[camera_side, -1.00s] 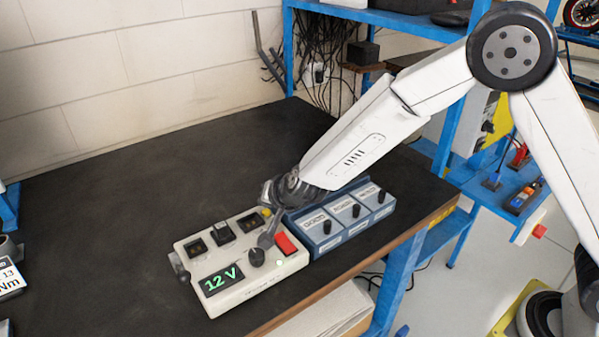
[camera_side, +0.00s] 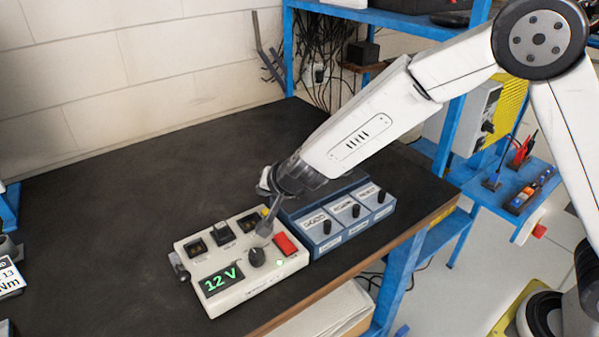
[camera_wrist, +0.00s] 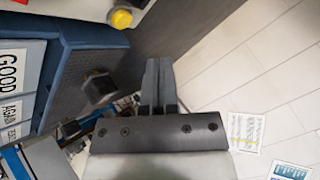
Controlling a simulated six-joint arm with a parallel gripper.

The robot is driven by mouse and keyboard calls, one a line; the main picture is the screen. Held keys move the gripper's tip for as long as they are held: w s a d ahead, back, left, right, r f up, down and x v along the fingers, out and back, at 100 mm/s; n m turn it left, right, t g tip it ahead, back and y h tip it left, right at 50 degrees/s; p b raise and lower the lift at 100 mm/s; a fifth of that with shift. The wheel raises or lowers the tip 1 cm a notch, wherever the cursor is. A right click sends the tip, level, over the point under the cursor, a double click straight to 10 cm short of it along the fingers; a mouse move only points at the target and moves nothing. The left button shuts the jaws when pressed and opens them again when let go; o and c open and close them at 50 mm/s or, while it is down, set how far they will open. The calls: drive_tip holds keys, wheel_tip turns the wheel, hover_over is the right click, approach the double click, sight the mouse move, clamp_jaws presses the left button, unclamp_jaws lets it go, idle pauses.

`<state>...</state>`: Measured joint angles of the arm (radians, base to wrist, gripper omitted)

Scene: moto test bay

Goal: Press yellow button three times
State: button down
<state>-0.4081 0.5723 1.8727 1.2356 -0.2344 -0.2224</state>
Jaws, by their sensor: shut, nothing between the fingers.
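The white control box (camera_side: 240,293) lies on the dark bench top. I cannot tell whether the tips touch anything. In the wrist view the yellow button (camera_wrist: 121,18) shows at the top, left of and apart from the shut fingertips (camera_wrist: 158,62).
A red rocker (camera_side: 285,244) and a green "12 V" display (camera_side: 221,281) are on the box. A blue three-knob unit (camera_side: 340,220) stands close on the right. The bench top (camera_side: 130,190) is clear behind and left of the box.

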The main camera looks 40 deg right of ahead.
sight(267, 213)
drive_tip(key=shift+r, duration=1)
idle(2.0)
drive_tip(key=shift+r, duration=1.9)
drive_tip(key=shift+f, duration=0.25)
drive_tip(key=shift+f, duration=4.15)
